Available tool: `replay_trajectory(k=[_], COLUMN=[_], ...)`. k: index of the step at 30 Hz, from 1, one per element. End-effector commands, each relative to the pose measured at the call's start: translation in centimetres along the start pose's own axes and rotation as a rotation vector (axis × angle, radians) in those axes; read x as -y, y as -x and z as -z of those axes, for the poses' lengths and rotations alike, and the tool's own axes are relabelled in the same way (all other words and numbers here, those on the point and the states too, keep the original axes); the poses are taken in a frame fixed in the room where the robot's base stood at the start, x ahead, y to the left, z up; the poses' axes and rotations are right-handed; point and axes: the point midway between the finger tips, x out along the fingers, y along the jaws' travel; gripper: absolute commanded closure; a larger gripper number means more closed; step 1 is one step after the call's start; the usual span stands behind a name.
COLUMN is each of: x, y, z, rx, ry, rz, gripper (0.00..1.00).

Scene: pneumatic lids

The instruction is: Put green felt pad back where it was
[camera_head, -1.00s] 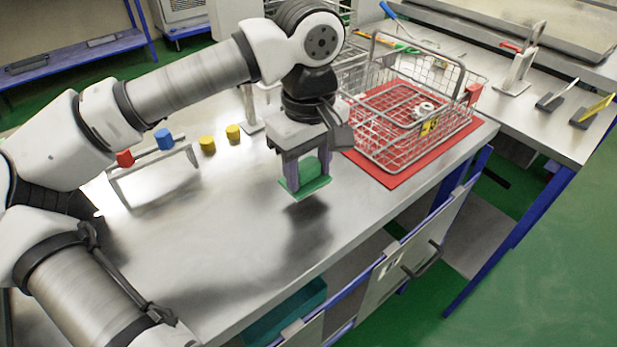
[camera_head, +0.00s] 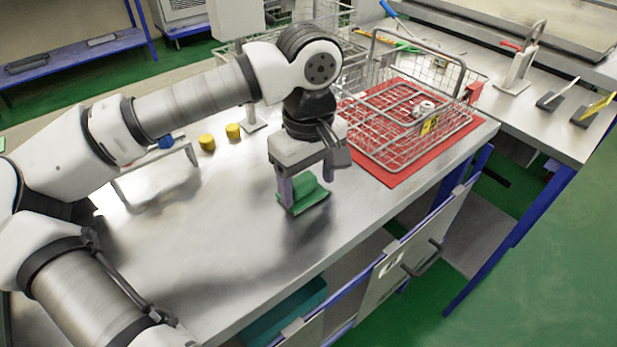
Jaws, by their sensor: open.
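The green felt pad (camera_head: 312,200) is a flat green plate with a raised green block on top. It is just below my gripper (camera_head: 305,180), above the near middle of the steel bench, and looks slightly tilted. My gripper points down and is open. I cannot tell whether the pad touches the bench or a finger.
A wire basket (camera_head: 396,151) stands on a red mat (camera_head: 394,181) to the right. Two yellow cylinders (camera_head: 207,142) stand at the back left, beside a metal rack (camera_head: 150,178) with a blue cap (camera_head: 166,141). The bench (camera_head: 215,255) is clear in front.

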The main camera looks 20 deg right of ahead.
Motion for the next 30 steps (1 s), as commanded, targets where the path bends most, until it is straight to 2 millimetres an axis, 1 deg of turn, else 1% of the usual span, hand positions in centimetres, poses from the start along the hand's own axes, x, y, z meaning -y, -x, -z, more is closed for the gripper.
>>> replay_trajectory(k=[5,8,15,18,21,25,30], x=[-0.1,-0.1,-0.1,0.0,-0.1,0.0,0.0], y=[1.0,2.8,8.1,9.9,11.2,12.1,12.3], z=[0.1,0.0,0.0,0.0,0.0,0.0,0.0], rx=[-0.002,-0.003,-0.001,-0.001,-0.001,0.000,0.001], ry=[0.001,0.000,0.001,0.001,0.001,0.000,0.000], rz=[-0.001,-0.003,-0.002,-0.001,-0.001,0.000,0.000], gripper=[0.31,0.31,0.31,0.31,0.31,0.31,0.31])
